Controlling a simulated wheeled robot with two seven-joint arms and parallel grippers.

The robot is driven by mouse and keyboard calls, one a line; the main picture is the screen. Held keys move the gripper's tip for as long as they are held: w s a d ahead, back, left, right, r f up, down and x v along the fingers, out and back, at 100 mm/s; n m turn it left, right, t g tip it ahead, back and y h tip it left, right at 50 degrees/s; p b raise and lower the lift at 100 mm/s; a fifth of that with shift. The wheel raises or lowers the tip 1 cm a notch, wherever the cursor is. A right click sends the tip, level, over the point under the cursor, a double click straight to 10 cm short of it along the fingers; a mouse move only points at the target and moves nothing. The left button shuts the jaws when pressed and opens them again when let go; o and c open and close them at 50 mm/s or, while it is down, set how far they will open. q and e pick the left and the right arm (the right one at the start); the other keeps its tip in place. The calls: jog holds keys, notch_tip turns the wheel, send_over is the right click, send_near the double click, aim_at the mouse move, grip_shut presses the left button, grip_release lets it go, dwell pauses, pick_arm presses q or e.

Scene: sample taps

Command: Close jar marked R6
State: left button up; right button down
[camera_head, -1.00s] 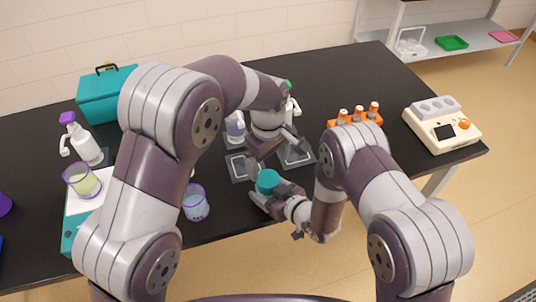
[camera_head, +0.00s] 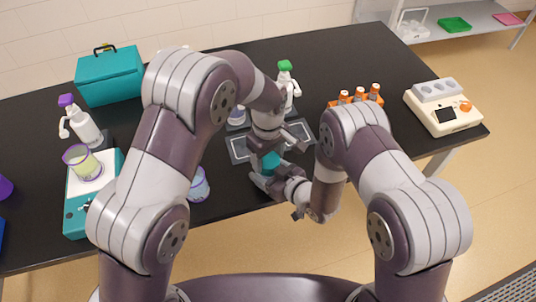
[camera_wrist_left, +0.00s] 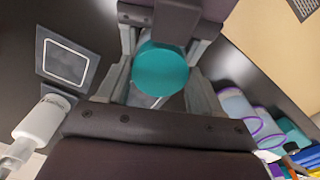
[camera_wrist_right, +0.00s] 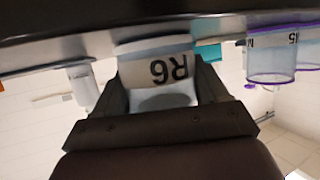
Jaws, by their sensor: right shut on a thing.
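The jar marked R6 (camera_wrist_right: 166,72) is between the fingers of my right gripper (camera_head: 268,177), which is shut on it near the table's front edge. Its label appears upside down in the right wrist view. A round teal lid (camera_wrist_left: 160,68) covers the top of the jar in the left wrist view; how tightly it sits cannot be seen. It is partly hidden in the head view (camera_head: 271,162). My left gripper (camera_wrist_left: 160,88) is directly above, pointing down, with its fingers open on either side of the lid and visible gaps beside it.
Dark square mats (camera_head: 298,131) lie behind the grippers. A purple-rimmed cup (camera_head: 198,186) stands left of them. A green-topped spray bottle (camera_head: 286,86), orange-capped vials (camera_head: 360,94) and a cream device (camera_head: 443,108) stand farther off. A teal scale (camera_head: 78,212) is at left.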

pick_arm(q)
jog(key=m, duration=0.6)
jog(key=shift+m, duration=0.3)
jog(key=o, duration=1.2)
jog(key=shift+c, duration=0.2)
jog(key=shift+r, duration=2.3)
notch_tip(320, 180, up, 3)
jog(key=n, duration=0.6)
jog(key=shift+r+n, duration=0.2)
jog(key=shift+n, duration=0.1)
